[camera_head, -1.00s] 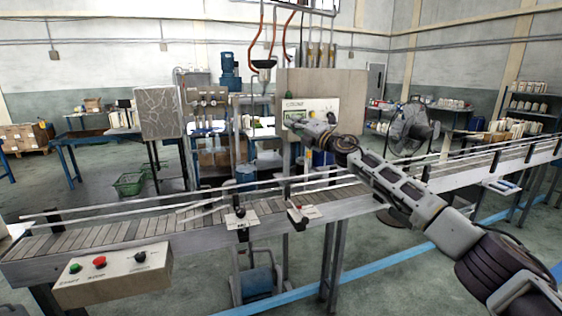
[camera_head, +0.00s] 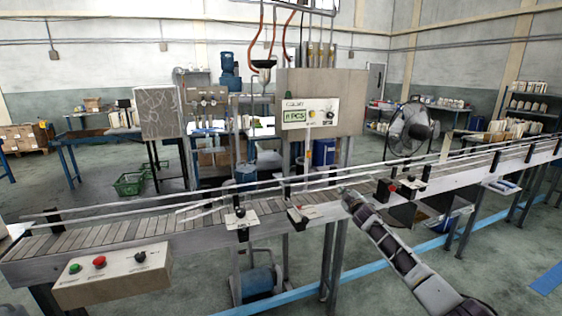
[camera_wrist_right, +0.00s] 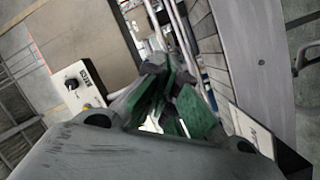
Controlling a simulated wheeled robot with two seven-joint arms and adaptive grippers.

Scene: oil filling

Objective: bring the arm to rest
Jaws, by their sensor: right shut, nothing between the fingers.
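My right arm comes in from the lower right of the head view. Its gripper (camera_head: 348,196) is small there, in front of the conveyor's near rail. The right wrist view shows the green-padded fingers (camera_wrist_right: 170,108) drawn together, with nothing held between them. The conveyor (camera_head: 90,232) runs behind the gripper. The filling machine's control box (camera_head: 322,100), with a green display, stands behind the conveyor, up and left of the gripper. My left gripper is not in view.
A button box (camera_head: 112,275) with green and red buttons hangs at the conveyor's front left. Small switch panels (camera_head: 240,218) sit along the near rail. A fan (camera_head: 408,130) stands behind the conveyor at right. Floor in front of the conveyor is open.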

